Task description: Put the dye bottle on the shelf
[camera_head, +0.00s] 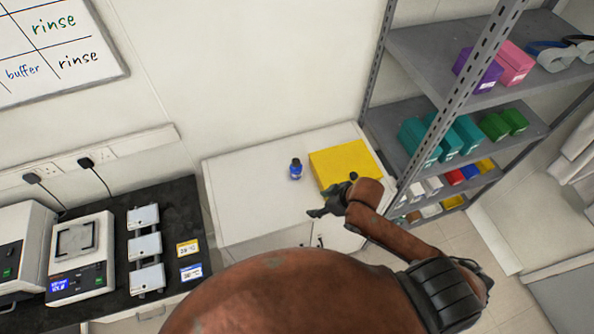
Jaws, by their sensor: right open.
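The dye bottle (296,170) is small and blue with a dark cap. It stands upright on a white cabinet top (245,195), left of a yellow box. My right gripper (318,212) is open and empty. In the picture it is below and to the right of the bottle, apart from it, over the front part of the cabinet. The grey metal shelf (410,40) stands to the right of the cabinet and has several levels. My left gripper is not in view.
The yellow box (342,162) sits close to the bottle's right. The shelf holds purple, pink, teal (465,132) and green boxes (505,123). A perforated upright (470,75) edges the shelf. At left, a dark bench (180,225) carries instruments.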

